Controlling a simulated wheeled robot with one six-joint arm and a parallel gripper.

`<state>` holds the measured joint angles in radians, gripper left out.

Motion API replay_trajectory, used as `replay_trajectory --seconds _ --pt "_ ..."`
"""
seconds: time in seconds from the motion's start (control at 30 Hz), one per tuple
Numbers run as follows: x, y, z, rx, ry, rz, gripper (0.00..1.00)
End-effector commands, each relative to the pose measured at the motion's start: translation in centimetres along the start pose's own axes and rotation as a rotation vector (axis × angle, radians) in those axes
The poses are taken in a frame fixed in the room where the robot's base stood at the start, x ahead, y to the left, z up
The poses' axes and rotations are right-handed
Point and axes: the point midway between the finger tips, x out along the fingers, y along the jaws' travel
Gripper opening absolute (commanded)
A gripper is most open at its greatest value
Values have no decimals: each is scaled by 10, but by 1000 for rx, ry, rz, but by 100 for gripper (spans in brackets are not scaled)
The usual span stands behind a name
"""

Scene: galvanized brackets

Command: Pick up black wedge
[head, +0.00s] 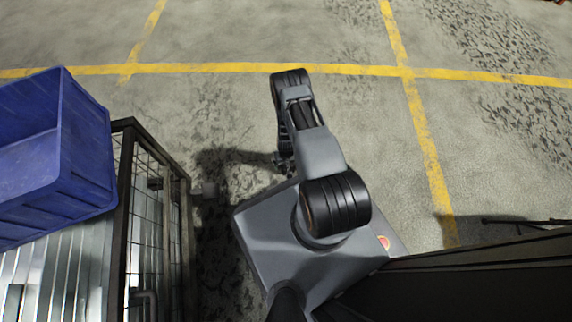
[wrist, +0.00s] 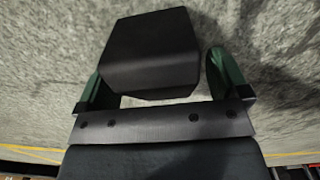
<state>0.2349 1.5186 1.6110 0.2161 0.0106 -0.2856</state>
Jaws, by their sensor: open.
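The black wedge (wrist: 150,45) is in the wrist view, a dark block with a sloped face, over the grey concrete floor. My gripper (wrist: 163,68) is open, with its two green fingers on either side of the wedge. The wedge is close to the left finger and partly covers it. A clear gap shows between the wedge and the right finger. I cannot tell whether the left finger touches it. In the head view my arm hides the wedge and most of my gripper.
A blue crate (head: 85,150) sits on a wire-mesh cage (head: 150,215) with a dark frame at the left of the head view. Yellow lines (head: 200,68) cross the stained concrete floor. A dark structure (head: 470,275) stands at the lower right.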

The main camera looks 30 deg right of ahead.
Motion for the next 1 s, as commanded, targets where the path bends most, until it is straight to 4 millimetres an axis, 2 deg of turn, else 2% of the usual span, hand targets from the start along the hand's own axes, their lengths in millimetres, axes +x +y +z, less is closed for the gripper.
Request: replay_trajectory --seconds 0.23,0.9,1.0 --pt "1 0 0 -1 1 0 94" --pt "1 0 0 0 0 0 29" --pt "0 0 0 -1 1 0 25"
